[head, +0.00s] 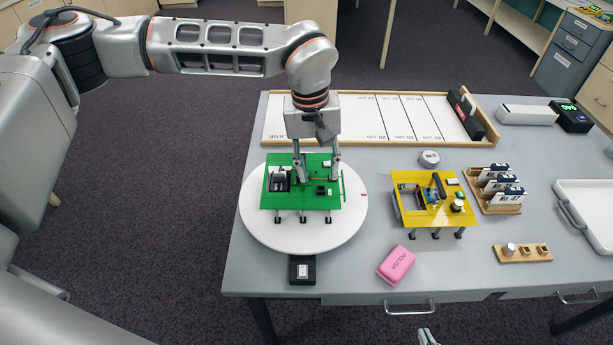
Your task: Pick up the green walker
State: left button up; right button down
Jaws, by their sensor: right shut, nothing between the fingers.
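The green walker (307,200), a green board on short dark legs with small black and white parts on top, stands on a round white turntable (262,228) at the left of the table. My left gripper (317,179) points down over its right half. Its two fingers are apart, with green board and small parts showing between them. The fingertips are at or just above the board; I cannot tell if they touch it. My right gripper (428,338) barely shows at the bottom edge, off the table's front, shut and empty.
A yellow walker (423,214) stands right of the turntable. A pink block (396,266) lies in front of it. A wooden-framed measuring board (360,115) lies behind. A card rack (497,190), a wooden holder (522,254) and a white tray (590,205) are to the right.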

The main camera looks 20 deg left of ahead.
pick_arm(q)
jog(key=shift+t+y, duration=0.4)
jog(key=shift+y, duration=0.3)
jog(key=w+a, duration=0.1)
jog(key=w+a+r, duration=0.1)
jog(key=a, duration=0.1)
jog(key=w+a+r, duration=0.1)
jog(key=shift+a, duration=0.15)
jog(key=shift+w+a+f, duration=0.1)
jog(key=shift+w+a, duration=0.1)
jog(key=shift+a, duration=0.1)
jog(key=f, duration=0.7)
jog(key=shift+w+f, duration=0.2)
jog(key=shift+w, duration=0.2)
jog(key=c, duration=0.9)
